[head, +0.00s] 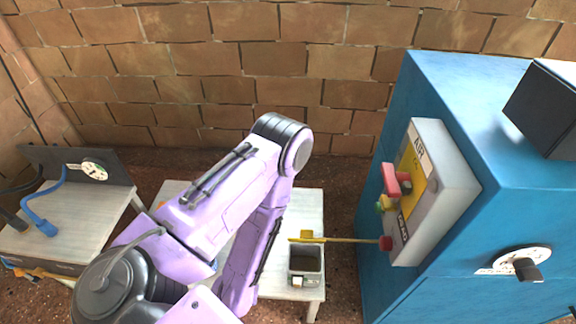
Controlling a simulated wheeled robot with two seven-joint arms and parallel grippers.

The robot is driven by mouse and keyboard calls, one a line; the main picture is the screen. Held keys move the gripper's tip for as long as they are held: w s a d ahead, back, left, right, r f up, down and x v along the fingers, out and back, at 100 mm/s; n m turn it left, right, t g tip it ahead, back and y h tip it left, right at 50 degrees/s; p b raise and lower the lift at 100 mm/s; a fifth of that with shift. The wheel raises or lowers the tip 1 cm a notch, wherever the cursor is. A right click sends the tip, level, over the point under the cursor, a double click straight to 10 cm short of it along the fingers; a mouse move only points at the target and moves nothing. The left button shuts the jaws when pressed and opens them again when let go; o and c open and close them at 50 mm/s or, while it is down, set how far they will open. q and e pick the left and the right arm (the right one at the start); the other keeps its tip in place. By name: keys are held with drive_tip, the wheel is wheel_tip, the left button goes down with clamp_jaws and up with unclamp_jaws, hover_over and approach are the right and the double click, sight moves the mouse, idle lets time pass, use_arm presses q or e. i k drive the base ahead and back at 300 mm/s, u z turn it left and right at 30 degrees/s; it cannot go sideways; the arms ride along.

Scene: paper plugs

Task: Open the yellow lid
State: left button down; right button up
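A small yellow flat piece (313,235) shows near the far edge of a small box (305,264) on a low white table; I cannot tell for sure that it is the lid. The box looks open on top, with a dark inside. A thin yellow bar (345,240) runs between this area and a red knob (386,243) on the grey control box (450,190). That control box also has a yellow panel (411,170). My purple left arm crosses the middle of the head view and bends down; its gripper is hidden or out of frame. My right gripper is not in view.
A blue cabinet (390,290) fills the right, with a dial (522,264) and a dark box (545,105) on top. The low white table (310,205) is partly behind my arm. Another table (60,225) with a blue hose (45,205) stands left. A brick wall closes the back.

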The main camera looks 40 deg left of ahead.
sight(306, 235)
drive_tip(key=u, duration=0.65)
drive_tip(key=k, duration=1.4)
drive_tip(key=z, duration=0.55)
drive_tip(key=i, duration=1)
